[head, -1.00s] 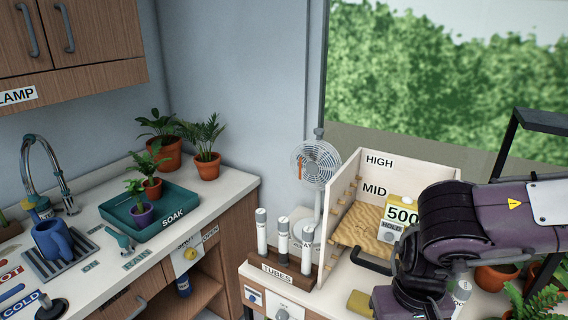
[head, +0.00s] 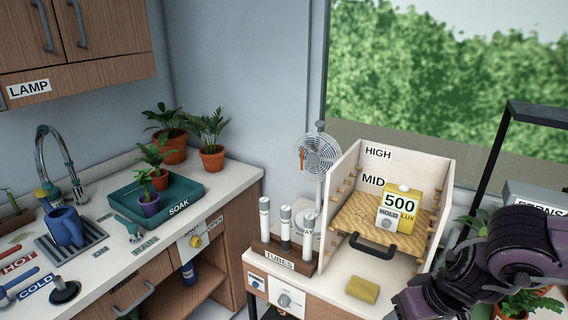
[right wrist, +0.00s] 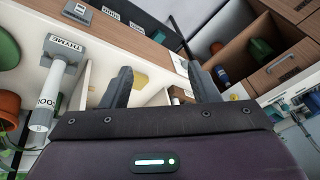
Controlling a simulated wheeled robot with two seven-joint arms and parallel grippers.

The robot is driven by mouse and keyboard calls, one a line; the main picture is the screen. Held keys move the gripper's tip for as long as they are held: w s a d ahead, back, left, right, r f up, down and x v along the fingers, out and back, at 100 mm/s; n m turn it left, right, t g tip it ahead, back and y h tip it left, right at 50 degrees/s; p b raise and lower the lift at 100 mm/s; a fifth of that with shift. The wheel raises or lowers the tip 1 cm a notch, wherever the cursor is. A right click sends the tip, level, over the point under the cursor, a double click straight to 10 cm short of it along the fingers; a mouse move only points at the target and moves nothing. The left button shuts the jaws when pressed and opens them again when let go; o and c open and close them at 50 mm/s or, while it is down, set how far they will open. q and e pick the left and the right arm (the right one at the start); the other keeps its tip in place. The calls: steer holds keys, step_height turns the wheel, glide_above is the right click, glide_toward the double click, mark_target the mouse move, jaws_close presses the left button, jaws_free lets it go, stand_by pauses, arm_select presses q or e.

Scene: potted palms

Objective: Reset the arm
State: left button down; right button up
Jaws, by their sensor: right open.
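My right arm (head: 520,240) comes in from the right in the head view, in front of the right part of the bench. Its lower end reaches the bottom edge of that view, so the fingertips are not clearly seen there. In the right wrist view my right gripper (right wrist: 160,82) is open, its two dark fingers spread with nothing held between them. A pale surface and a yellow block lie beyond the fingers. My left gripper is in neither view.
A shelf box (head: 345,200) with a 500 lux meter (head: 397,207) stands on the bench, near a sponge (head: 362,289) and a tube rack (head: 283,258). Left are a sink counter, teal tray (head: 183,207) and potted plants. A black frame (head: 490,165) rises at right.

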steer(key=d+f+t+h, duration=0.3)
steer(key=d+f+t, duration=0.4)
steer(key=s+a+f+g, duration=0.5)
steer(key=s+a+g, duration=0.1)
steer(key=s+a, duration=0.45)
step_height(320, 180, down, 31)
steer(key=s+d+g, duration=0.1)
steer(key=s+g, duration=0.1)
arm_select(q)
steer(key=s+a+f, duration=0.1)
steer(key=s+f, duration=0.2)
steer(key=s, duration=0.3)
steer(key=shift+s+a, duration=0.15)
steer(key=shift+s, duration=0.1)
arm_select(e)
steer(key=s+d+f, duration=0.2)
steer(key=s+f, duration=0.6)
steer(key=s, duration=0.2)
steer(key=s+d+f+g, duration=0.1)
steer(key=s+f, duration=0.8)
steer(key=shift+s+d+f, duration=0.3)
steer(key=shift+s+d, duration=0.05)
steer(key=shift+s, duration=0.05)
